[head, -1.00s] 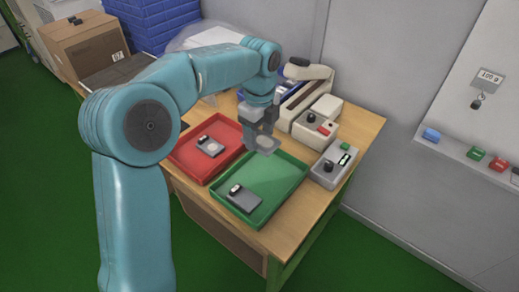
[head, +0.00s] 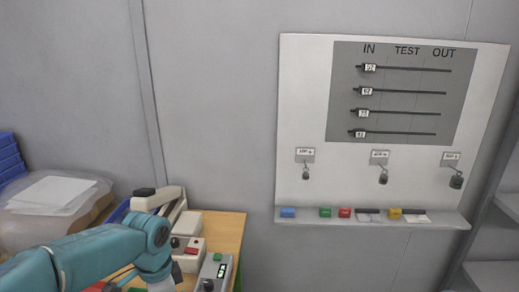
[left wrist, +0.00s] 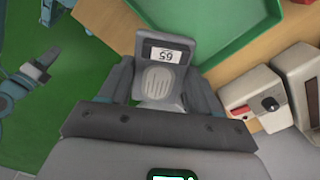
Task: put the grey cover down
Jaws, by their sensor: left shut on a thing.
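The grey cover (left wrist: 150,48) has a white label with dark digits and a round ribbed disc. It sits between the two dark fingers of my left gripper (left wrist: 161,84), which is shut on it. Its lower part is hidden by the gripper. In the head view my left arm comes in at the bottom left, and its gripper and the cover are out of the frame. A teal and dark jointed end, seemingly my right gripper (left wrist: 40,66), shows at the left edge of the left wrist view; its jaws are unclear.
The green tray (left wrist: 213,52) lies on the wooden table (left wrist: 215,75). A control box with a red button (left wrist: 252,98) stands at right. A wall board (head: 300,115) has a ledge of coloured blocks.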

